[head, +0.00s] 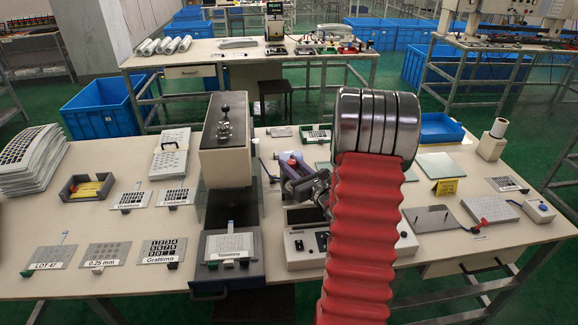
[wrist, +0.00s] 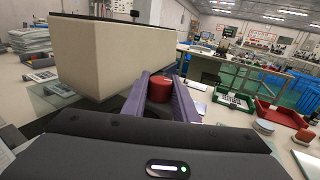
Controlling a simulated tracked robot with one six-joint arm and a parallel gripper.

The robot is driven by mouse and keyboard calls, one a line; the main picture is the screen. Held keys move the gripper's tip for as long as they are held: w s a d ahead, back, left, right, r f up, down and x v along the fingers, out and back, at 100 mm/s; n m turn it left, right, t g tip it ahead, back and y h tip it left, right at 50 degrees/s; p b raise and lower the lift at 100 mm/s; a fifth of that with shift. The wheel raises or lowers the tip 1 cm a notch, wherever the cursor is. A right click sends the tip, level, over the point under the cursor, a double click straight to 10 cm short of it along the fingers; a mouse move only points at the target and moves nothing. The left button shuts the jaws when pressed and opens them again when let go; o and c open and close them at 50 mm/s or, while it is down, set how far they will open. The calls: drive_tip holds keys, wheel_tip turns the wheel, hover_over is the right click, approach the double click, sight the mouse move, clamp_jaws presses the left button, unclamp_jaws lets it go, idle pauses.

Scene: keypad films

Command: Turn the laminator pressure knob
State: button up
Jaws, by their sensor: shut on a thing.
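A red knob (wrist: 159,89) shows between the two purple fingers of my gripper (wrist: 163,92) in the wrist view. The fingers are shut on its sides. The beige machine (wrist: 105,55) fills the left of the wrist view, close beside the knob. How the knob is mounted is hidden. A black-topped lever (head: 225,112) stands on the machine.
My red-sleeved arm hides part of the bench's right half. A control box (head: 307,246) stands below my gripper. A keypad plate (head: 230,245) lies on the machine's front tray. Labelled films and a grey tray (head: 87,188) are at left, a yellow sign (head: 446,187) at right.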

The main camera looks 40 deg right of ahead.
drive_tip(key=shift+h, duration=0.3)
drive_tip(key=o, duration=1)
drive_tip(key=s+a, duration=0.1)
drive_tip(key=s, duration=0.8)
drive_tip(key=s+a, duration=0.1)
drive_tip(key=s, duration=0.3)
drive_tip(key=shift+s+a, duration=0.25)
drive_tip(key=shift+a, duration=0.05)
drive_tip(key=shift+a, duration=0.1)
